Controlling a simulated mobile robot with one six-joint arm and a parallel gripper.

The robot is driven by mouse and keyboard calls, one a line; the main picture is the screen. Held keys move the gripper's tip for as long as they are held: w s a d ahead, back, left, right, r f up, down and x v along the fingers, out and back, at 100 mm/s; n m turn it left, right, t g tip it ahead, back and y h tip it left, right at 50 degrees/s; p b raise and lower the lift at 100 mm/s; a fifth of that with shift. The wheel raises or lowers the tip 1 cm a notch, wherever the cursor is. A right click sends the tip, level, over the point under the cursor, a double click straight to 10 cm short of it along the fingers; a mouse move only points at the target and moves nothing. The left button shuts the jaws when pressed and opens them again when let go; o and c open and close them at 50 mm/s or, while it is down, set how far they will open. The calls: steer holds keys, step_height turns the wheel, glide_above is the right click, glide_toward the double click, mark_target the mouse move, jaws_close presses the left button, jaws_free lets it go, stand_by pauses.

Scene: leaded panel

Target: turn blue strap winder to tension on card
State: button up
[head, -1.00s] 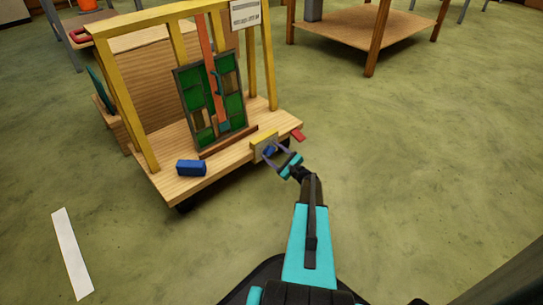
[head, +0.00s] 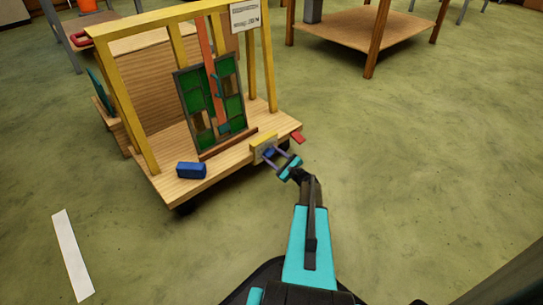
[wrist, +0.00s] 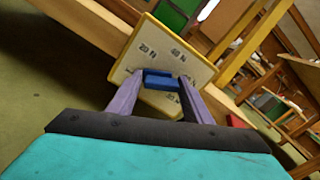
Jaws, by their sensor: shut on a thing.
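The blue strap winder (wrist: 160,80) sits at the middle of a pale dial plate (wrist: 185,55) with a yellow rim and printed newton marks, among them 20 N and 60 N. My gripper (head: 269,152) is at this plate on the cart's front edge. In the wrist view its two purple fingers are closed on the winder, one at each side. An orange-red strap (head: 204,38) runs down over the leaded panel (head: 238,104), which stands upright with green panes. A white printed card (head: 245,16) hangs on the yellow frame, too small to read.
The wooden cart deck (head: 160,150) carries a blue block (head: 191,170) at front left. A red piece (head: 297,137) sticks out at its right corner. Another wooden table (head: 365,28) stands behind. The green floor to the right is clear.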

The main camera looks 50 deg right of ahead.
steer(key=shift+d+r+m+p, duration=0.2)
steer(key=shift+d+m+p, duration=0.1)
steer(key=shift+d, duration=0.05)
steer(key=m+p, duration=0.3)
steer(key=p, duration=0.1)
steer(key=shift+w+d+r, duration=0.1)
steer(key=shift+r, duration=0.05)
steer(key=m+p, duration=0.3)
steer(key=p, duration=0.1)
steer(key=m+p, duration=0.2)
steer(key=p, duration=0.1)
steer(key=shift+m, duration=0.4)
steer(key=shift+f+m+p, duration=0.2)
steer(key=shift+m+p, duration=0.9)
steer(key=shift+p, duration=0.1)
steer(key=o, duration=0.9)
steer(key=shift+f, duration=0.1)
steer(key=shift+o, duration=0.2)
